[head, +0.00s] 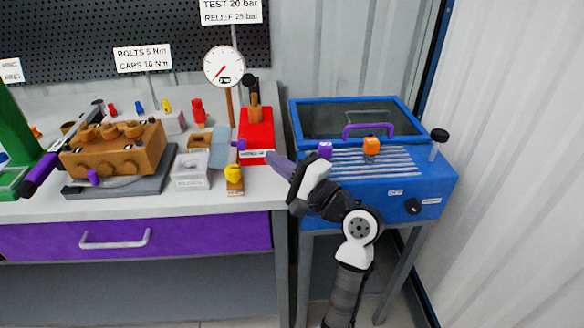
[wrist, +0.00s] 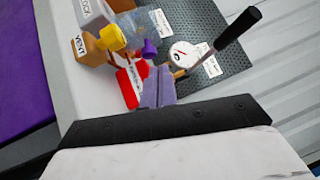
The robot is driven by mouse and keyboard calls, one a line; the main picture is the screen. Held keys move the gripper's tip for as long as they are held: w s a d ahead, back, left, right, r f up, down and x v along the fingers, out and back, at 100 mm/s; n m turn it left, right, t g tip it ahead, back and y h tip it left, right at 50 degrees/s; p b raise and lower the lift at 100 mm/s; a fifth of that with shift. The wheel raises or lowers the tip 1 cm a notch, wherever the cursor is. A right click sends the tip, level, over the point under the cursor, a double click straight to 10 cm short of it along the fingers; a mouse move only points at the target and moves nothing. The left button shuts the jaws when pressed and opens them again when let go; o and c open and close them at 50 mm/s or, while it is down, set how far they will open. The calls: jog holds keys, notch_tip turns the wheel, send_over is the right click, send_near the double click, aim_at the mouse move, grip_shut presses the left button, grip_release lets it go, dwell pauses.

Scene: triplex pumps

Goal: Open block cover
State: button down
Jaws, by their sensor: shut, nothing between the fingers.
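The tan pump block (head: 112,150) sits on a grey base plate on the bench, with several round caps on top. I cannot tell which part is its cover. My gripper (head: 280,165) is in front of the bench's right end, near the red box (head: 256,135), and apart from the block. Its lavender fingers (wrist: 158,88) are together and hold nothing. In the wrist view the fingertips point toward the red box (wrist: 128,88) and the gauge; whether they touch anything is unclear. The block is not visible in the wrist view.
A blue cabinet (head: 375,190) with a windowed lid and purple handle (head: 369,130) stands right of the bench. A purple drawer (head: 135,239) is shut below.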

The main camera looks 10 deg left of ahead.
aim_at(228, 148)
jog(key=a+r+p, duration=0.1)
jog(key=a, duration=0.6)
jog(key=shift+w+r, duration=0.3)
jog(key=shift+w, duration=0.1)
jog(key=shift+r+p, duration=0.1)
jog(key=shift+p, duration=0.25)
